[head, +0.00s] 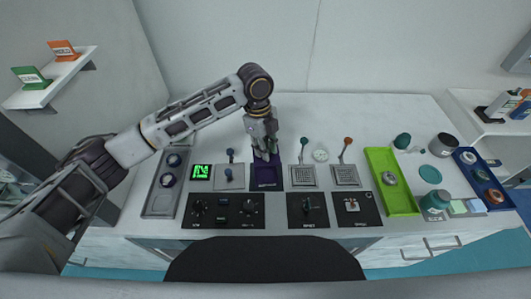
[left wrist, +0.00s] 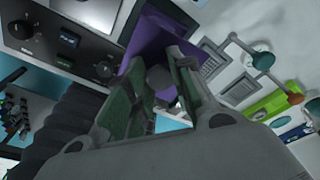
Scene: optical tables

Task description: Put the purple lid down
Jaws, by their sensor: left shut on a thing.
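My left gripper (head: 265,152) points down over the back part of a dark purple open box (head: 267,185) near the middle of the table. In the left wrist view the fingers (left wrist: 150,90) are shut on a grey knob-like part, with the purple lid (left wrist: 145,55) just beyond it. In the head view the gripper largely hides the lid. I cannot tell whether the lid touches the box. My right gripper is not in view.
Dark control panels (head: 222,210) line the front edge. Grey vented plates (head: 303,176) stand right of the box. A green tray (head: 392,185) and a blue tray (head: 482,180) are at the right, and a grey tray (head: 160,195) at the left.

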